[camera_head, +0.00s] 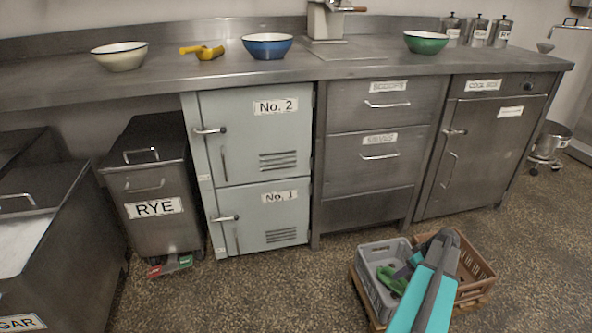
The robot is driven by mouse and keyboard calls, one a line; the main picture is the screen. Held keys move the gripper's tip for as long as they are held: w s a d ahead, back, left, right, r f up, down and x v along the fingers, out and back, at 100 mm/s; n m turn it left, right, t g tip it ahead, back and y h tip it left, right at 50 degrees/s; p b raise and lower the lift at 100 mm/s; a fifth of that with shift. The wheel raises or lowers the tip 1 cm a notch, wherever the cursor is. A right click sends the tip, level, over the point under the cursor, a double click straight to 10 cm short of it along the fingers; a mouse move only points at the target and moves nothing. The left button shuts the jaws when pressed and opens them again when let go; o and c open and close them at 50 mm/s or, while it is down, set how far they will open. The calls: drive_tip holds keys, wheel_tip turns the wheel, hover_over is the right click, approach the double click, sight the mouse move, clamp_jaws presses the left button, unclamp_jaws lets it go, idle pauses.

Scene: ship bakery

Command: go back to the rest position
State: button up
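My teal and grey arm (429,285) rises from the bottom edge at the right, in front of the crates on the floor.
A grey crate (367,276) with green items and a brown crate (480,272) are on the floor. A steel counter (230,78) with bowls and canisters runs behind, above closed cabinets. A RYE bin (150,230) stands left. Floor at lower left-centre is clear.

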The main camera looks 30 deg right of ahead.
drive_tip(key=w+a+r+n+y+p, duration=0.25)
drive_tip(key=w+a+p, duration=0.55)
drive_tip(key=w+a, duration=0.55)
drive_tip(key=w+a+r+n+g+p, duration=0.15)
drive_tip(key=a+p, duration=0.35)
drive_tip(key=a, duration=0.7)
drive_tip(key=a+r+n+g+p, duration=0.15)
drive_tip(key=a+p, duration=0.25)
drive_tip(key=a, duration=0.7)
drive_tip(key=s+a+r+n+g+p, duration=0.15)
drive_tip(key=s+a+p, duration=0.3)
drive_tip(key=a, duration=0.45)
drive_tip(key=s+a+r+n+g+p, duration=0.1)
drive_tip(key=s+a+r+g+p, duration=0.25)
drive_tip(key=a, duration=0.55)
drive_tip(key=s+a+r+m+g+h+p, duration=0.1)
drive_tip(key=s+m+p, duration=0.5)
drive_tip(key=s, duration=0.8)
drive_tip(key=shift+s+a+r+m+g+h+p, duration=0.4)
drive_tip(key=shift+a+r+m+h, duration=0.5)
drive_tip(key=shift+a+m, duration=0.3)
